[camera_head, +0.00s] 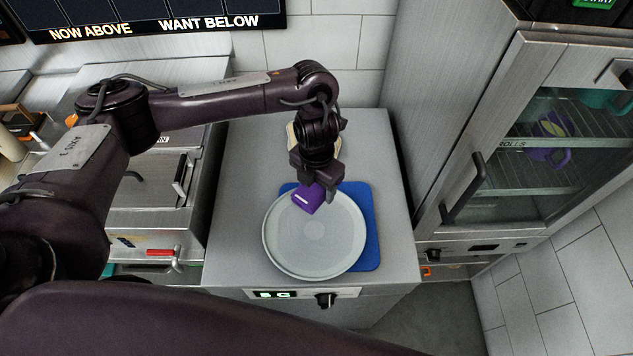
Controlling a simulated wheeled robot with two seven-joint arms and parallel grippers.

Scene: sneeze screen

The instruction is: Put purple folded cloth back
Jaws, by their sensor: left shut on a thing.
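The purple folded cloth (308,199) is small, with a pale stripe on top. It shows over the upper left part of a round pale grey plate (320,245). My left gripper (318,190) comes down from above and is shut on the cloth. The gripper hides part of the cloth, and I cannot tell whether the cloth touches the plate. The plate lies over a blue mat or board (371,225) on the grey counter (240,200). My right gripper is not in view.
A beige item (292,138) sits behind the gripper, mostly hidden. On the right stands a glass-door cabinet (540,130) with a purple mug (551,140) inside. A metal appliance (150,205) with a red handle stands left. The counter's left strip is clear.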

